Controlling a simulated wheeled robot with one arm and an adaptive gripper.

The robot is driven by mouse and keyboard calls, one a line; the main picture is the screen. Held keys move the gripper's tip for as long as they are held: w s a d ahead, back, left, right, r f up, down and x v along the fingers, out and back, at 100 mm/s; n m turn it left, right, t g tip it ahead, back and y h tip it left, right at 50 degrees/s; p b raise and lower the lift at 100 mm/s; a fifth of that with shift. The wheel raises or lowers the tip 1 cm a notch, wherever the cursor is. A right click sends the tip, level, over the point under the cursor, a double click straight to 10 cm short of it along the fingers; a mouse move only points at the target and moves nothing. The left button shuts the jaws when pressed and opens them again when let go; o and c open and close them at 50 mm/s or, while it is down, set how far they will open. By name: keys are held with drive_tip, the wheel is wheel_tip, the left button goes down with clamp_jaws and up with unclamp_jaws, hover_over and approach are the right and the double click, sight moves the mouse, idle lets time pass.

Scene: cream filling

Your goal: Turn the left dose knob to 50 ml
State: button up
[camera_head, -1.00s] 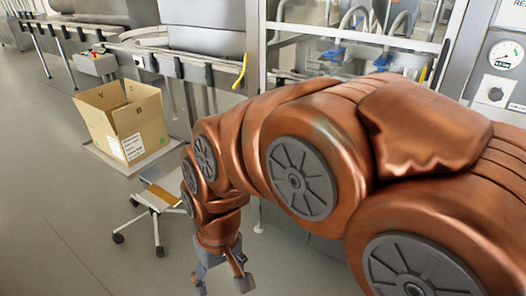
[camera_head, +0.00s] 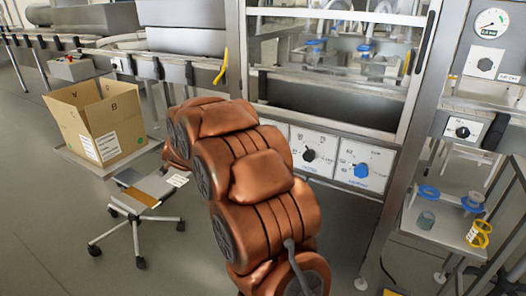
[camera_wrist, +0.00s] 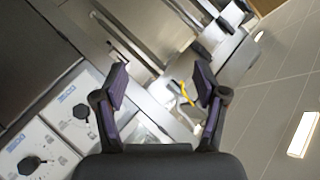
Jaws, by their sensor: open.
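The left dose knob (camera_head: 309,155) is black, on a white dial panel low on the front of the steel machine. A blue knob (camera_head: 361,170) sits on the panel to its right. In the wrist view two white panels with dark knobs show at the lower left, one knob higher (camera_wrist: 81,111) and one lower (camera_wrist: 28,165); I cannot tell for sure which is the left dose knob. My gripper (camera_wrist: 161,88) is open and empty, its fingers wide apart, up and to the right of these panels. In the head view my arm hides it.
A cardboard box (camera_head: 98,125) stands on a low platform at left, with a wheeled stool (camera_head: 140,205) in front. A steel cart (camera_head: 440,230) with blue and yellow parts stands at right. A gauge (camera_head: 490,22) and more knobs are on the right column.

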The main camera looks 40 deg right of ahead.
drive_tip(key=shift+s+d+f+m+g+h+b, duration=0.9)
drive_tip(key=shift+d+f+m+h, duration=0.9)
drive_tip(key=shift+d, duration=3.6)
drive_tip(key=shift+s+d+f+m+g+h+b, duration=0.5)
drive_tip(key=shift+d+f+m+g+h+b, duration=1)
drive_tip(key=shift+d, duration=3.85)
drive_tip(key=shift+s+d+f+m+g+h+b, duration=0.75)
drive_tip(key=shift+d+f+m+h, duration=1.35)
drive_tip(key=shift+d, duration=3.3)
drive_tip(key=shift+r+h, duration=0.25)
drive_tip(key=shift+h, duration=0.15)
drive_tip(key=shift+c, duration=0.4)
drive_tip(key=c, duration=1.1)
drive_tip(key=shift+r+p, duration=0.1)
drive_tip(key=shift+p, duration=0.45)
